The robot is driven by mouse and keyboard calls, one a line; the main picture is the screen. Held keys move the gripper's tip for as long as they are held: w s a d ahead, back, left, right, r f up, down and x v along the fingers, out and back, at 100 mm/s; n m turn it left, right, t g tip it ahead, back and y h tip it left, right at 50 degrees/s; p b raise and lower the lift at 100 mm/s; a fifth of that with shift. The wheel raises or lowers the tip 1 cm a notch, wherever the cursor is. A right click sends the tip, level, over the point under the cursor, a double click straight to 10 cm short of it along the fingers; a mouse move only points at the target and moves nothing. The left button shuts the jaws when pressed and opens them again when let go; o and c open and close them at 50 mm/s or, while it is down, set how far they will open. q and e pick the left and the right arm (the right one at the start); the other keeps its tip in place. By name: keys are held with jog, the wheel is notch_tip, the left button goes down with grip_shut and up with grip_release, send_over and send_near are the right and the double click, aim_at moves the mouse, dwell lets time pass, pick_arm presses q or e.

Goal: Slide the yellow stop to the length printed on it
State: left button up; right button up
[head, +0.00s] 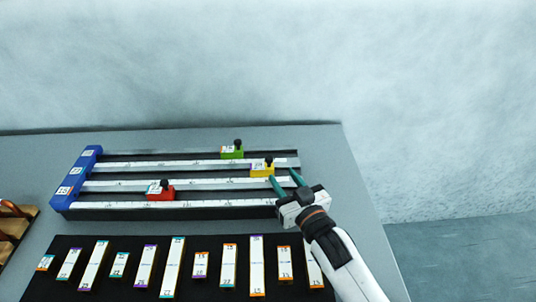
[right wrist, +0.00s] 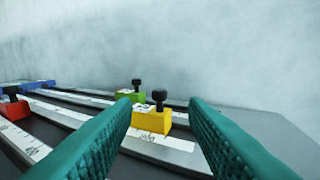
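The yellow stop (head: 262,168) with its black knob sits on the middle rail of the ruler fixture, towards the right end. It also shows in the right wrist view (right wrist: 152,119), with a white label on its face too small to read. My right gripper (head: 284,179) is open, its teal fingers just right of and in front of the yellow stop, not touching it. In the right wrist view the stop appears between the spread fingers (right wrist: 160,125), beyond their tips. My left gripper is not in view.
A green stop (head: 232,153) sits on the far rail and a red stop (head: 160,192) on the near rail. A blue end block (head: 77,178) closes the fixture's left end. Several labelled bars lie on a black mat (head: 210,297) in front. A wooden rack (head: 14,220) stands left.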

aim_at(271, 160)
jog(key=x, duration=0.9)
jog(key=shift+a, duration=0.1)
grip_shut()
